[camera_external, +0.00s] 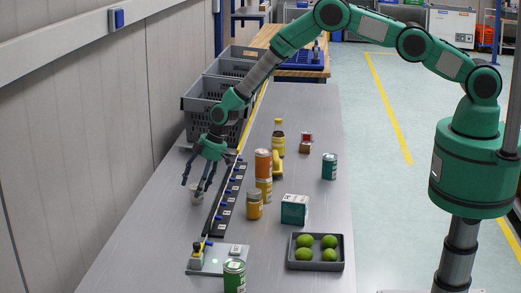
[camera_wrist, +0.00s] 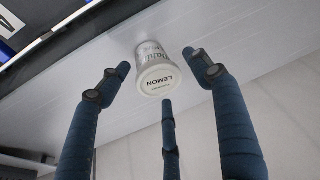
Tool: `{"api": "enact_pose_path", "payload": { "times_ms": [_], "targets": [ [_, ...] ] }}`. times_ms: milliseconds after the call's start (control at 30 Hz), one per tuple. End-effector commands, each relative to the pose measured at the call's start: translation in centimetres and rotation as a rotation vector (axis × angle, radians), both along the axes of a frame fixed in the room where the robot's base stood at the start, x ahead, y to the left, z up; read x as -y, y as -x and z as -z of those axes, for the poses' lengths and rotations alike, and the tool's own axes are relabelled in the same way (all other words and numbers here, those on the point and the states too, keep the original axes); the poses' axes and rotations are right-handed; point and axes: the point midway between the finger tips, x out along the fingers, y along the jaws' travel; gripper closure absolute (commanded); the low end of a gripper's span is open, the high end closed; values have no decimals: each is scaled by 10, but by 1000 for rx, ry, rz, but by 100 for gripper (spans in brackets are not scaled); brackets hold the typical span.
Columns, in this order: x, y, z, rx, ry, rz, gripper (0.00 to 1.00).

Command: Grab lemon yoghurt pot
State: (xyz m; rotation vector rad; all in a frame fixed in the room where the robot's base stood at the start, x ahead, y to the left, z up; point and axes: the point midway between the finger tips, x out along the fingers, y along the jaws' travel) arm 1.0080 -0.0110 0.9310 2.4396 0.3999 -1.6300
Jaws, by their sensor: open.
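In the wrist view my gripper (camera_wrist: 160,85) shows three dark blue fingers, none clearly touching the pot.
A dark rail with blue clips (camera_external: 226,200) runs just right of the pot. Jars, cans, a bottle, a teal box (camera_external: 294,209) and a tray (camera_external: 340,264) of limes stand further right. Grey crates (camera_external: 205,103) stand behind. The wall is close on the left.

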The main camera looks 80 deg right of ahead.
Motion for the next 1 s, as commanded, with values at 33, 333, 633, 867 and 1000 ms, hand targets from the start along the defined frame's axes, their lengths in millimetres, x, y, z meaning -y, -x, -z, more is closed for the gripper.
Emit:
{"api": "enact_pose_path", "payload": {
  "times_ms": [33,333,633,867,1000],
  "targets": [
    [0,-1,2,0,0,0,36],
    [-1,-2,6,0,0,0,36],
    [-1,-2,6,0,0,0,36],
    [-1,-2,6,0,0,0,62],
    [-1,-2,6,0,0,0,82]
  ]
}}
